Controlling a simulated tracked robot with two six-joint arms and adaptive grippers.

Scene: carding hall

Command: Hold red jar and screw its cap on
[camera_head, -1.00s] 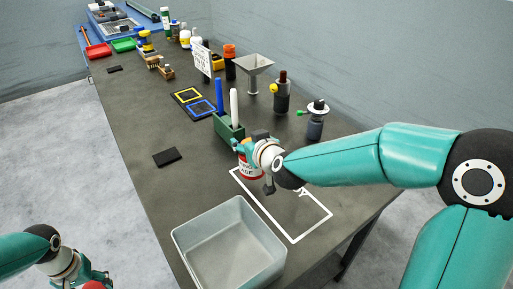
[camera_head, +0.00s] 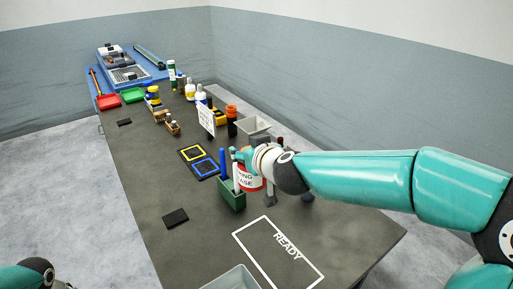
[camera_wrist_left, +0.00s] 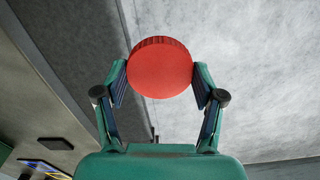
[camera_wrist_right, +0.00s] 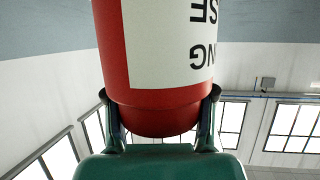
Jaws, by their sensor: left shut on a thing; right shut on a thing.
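My left gripper (camera_wrist_left: 162,85) is shut on the red cap (camera_wrist_left: 160,68), a plain round disc, in the left wrist view. The left gripper and the cap are out of the head view. The jar's mouth cannot be made out.
A white READY outline (camera_head: 268,217) is empty on the table. A grey bin (camera_head: 232,279) is at the near edge. The green holder (camera_head: 232,200) with blue and white sticks stands close to the jar. A dark pad (camera_head: 175,217) lies left. Bottles, trays and a sign stand farther back.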

